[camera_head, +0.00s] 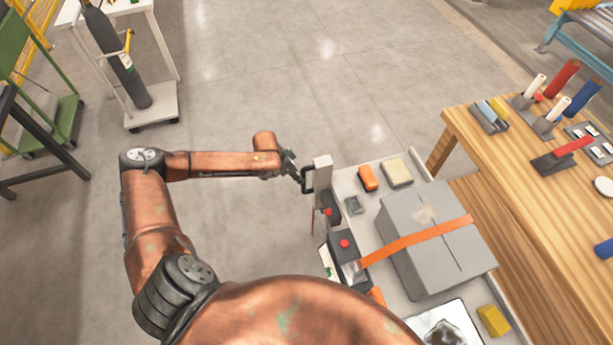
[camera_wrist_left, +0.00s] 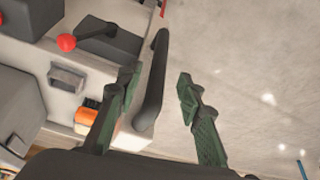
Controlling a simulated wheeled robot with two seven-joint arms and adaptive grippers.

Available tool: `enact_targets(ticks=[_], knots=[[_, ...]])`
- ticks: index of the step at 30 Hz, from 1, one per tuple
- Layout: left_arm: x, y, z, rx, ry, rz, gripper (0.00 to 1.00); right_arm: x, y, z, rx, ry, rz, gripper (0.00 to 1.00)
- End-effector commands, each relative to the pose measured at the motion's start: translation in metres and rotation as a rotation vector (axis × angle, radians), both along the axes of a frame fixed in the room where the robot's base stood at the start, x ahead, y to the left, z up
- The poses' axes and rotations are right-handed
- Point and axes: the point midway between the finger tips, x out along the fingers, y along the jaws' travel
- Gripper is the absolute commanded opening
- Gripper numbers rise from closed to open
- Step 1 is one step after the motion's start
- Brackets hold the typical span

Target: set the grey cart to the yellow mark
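The grey cart (camera_head: 345,182) stands right of centre in the head view, with a grey box (camera_head: 425,235) under an orange strap on its top. A black handle (camera_head: 307,181) sits at its far left corner. My left gripper (camera_head: 295,172) is at this handle. In the left wrist view, my left gripper (camera_wrist_left: 158,78) is open, with the black handle (camera_wrist_left: 154,85) between its green-padded fingers; a gap shows on the right finger's side. I cannot tell whether the left finger touches the handle. My right gripper is not in view. I see no yellow floor mark.
A wooden table (camera_head: 470,150) with several tools stands close to the cart's right. A gas cylinder on a white trolley (camera_head: 155,105) and a green cart (camera_head: 62,120) stand at the far left. The floor (camera_head: 310,80) beyond the cart is clear.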

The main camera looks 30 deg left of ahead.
Motion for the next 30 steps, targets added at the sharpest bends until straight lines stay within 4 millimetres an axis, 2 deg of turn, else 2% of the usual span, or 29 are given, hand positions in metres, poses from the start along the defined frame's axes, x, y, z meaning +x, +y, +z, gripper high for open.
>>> enact_targets(ticks=[1, 3, 7, 12, 18, 29, 30], knots=[[-0.002, 0.0, 0.0, 0.001, 0.007, -0.002, 0.34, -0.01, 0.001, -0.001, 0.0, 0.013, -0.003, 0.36], [-0.001, -0.002, -0.003, 0.001, 0.01, -0.004, 0.34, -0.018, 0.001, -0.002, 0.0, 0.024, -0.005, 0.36], [0.005, -0.007, -0.021, 0.0, 0.013, -0.005, 0.34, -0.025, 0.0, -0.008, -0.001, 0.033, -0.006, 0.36], [0.015, -0.012, -0.046, 0.001, 0.01, -0.006, 0.34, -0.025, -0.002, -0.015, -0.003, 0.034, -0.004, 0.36], [0.022, -0.014, -0.065, 0.0, 0.008, -0.004, 0.34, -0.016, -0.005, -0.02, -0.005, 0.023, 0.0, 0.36], [0.023, -0.014, -0.068, 0.001, 0.007, -0.002, 0.34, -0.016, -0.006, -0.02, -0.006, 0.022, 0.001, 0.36], [0.023, -0.014, -0.068, 0.001, 0.007, -0.002, 0.32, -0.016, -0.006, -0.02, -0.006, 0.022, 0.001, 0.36]])
